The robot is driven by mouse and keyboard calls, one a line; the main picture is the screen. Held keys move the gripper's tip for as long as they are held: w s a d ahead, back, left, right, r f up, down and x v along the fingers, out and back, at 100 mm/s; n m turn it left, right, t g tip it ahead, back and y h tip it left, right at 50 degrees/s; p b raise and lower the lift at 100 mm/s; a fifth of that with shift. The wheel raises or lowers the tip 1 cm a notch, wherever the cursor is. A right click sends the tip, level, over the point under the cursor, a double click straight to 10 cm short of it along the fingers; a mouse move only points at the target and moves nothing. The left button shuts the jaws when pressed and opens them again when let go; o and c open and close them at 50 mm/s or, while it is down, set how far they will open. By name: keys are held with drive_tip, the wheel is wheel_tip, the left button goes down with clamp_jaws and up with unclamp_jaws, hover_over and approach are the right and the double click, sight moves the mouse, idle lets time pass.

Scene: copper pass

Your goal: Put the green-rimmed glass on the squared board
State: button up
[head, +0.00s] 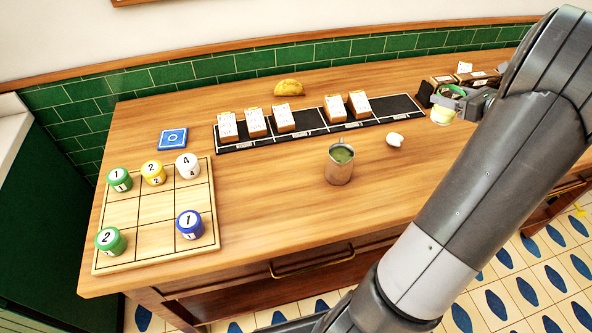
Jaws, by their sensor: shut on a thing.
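The squared board (147,240), a light wooden grid of nine squares, lies at the left end of the counter. Several numbered pots stand in its squares: green 1 (120,180), yellow 2 (153,172), white 4 (188,166), green 2 (110,241) and blue 1 (190,224). My gripper (455,100) is at the far right, shut on what looks like the green-rimmed glass (442,116). The glass is small and pale and partly hidden by the gripper. I cannot tell whether it touches the counter.
A metal mug (340,170) with green contents stands mid-counter. A white lump (395,140) lies right of it. A black strip (310,132) bears several labelled blocks. A blue card (173,139) and a yellow taco-like item (289,87) lie behind. The board's middle squares look empty.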

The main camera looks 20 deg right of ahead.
drive_tip(key=w+a+r+n+g+y, duration=0.1)
drive_tip(key=w+a+n+g+y, duration=0.3)
drive_tip(key=a, duration=1.4)
drive_tip(key=w+a+n+g+y, duration=0.2)
drive_tip(key=w+a+n+y, duration=0.3)
drive_tip(key=a, duration=1.3)
drive_tip(key=s+a+n+g, duration=0.2)
drive_tip(key=s+a+g, duration=0.15)
drive_tip(key=a, duration=0.65)
drive_tip(key=s+a+n+g, duration=0.3)
drive_tip(key=s+a, duration=0.1)
drive_tip(key=a, duration=0.6)
drive_tip(key=s+a+n+g, duration=0.2)
drive_tip(key=s+a+g, duration=0.2)
drive_tip(key=a, duration=0.6)
drive_tip(key=shift+y, duration=0.4)
drive_tip(key=shift+s+a+f, duration=0.3)
drive_tip(key=shift+a+f, duration=1.45)
drive_tip(key=shift+a, duration=0.15)
drive_tip(key=shift+s+a+f, duration=0.25)
drive_tip(key=shift+a+f, duration=1.45)
drive_tip(key=shift+a, duration=0.2)
drive_tip(key=shift+s+a+f, duration=0.3)
drive_tip(key=shift+a+f, duration=1.45)
drive_tip(key=shift+a, duration=0.15)
drive_tip(key=shift+f, duration=0.1)
drive_tip(key=o, duration=1.2)
